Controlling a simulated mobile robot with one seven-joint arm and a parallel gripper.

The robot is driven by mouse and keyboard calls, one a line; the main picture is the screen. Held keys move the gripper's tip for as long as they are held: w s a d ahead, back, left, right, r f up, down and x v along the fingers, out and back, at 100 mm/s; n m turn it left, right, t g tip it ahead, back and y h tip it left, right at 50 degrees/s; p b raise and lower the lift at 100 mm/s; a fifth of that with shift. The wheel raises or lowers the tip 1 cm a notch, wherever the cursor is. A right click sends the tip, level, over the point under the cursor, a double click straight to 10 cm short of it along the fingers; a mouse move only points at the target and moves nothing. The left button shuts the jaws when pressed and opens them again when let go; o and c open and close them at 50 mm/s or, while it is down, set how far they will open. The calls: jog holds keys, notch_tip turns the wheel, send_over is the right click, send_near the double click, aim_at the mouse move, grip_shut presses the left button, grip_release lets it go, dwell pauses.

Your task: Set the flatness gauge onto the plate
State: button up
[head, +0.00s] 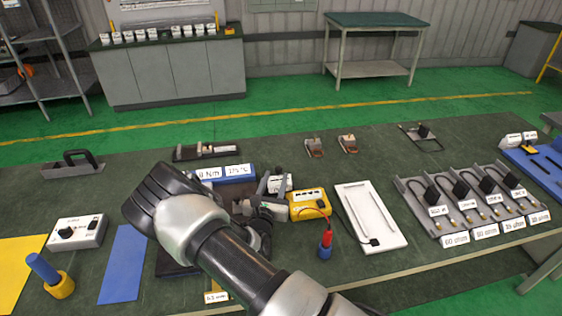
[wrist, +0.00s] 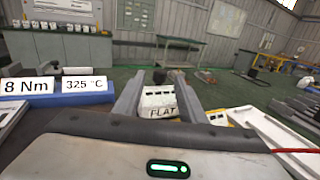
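The flatness gauge (wrist: 160,101) is a small white block marked "FLAT" with dark slots. It sits between the two fingers of my gripper (wrist: 157,82) and fills the gap, so the gripper looks shut on it. In the head view the gauge (head: 281,183) shows white at my gripper (head: 274,182), above the bench; what lies directly under it is hidden. A flat white panel (head: 368,216) with a raised rim and a cable lies to the right. I cannot tell whether this is the plate; a dark flat piece (head: 178,256) is also partly hidden under my arm.
A yellow meter (head: 308,204) and a red-and-blue probe (head: 326,245) stand close to my gripper's right. Behind its left are blue label blocks (head: 239,171) reading 8 Nm and 325 °C. A rack of cabled parts (head: 468,200) is at right.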

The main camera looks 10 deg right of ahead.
aim_at(280, 167)
jog(key=x, duration=0.9)
jog(key=shift+w+d, duration=0.15)
jog(key=shift+w, duration=0.1)
grip_shut()
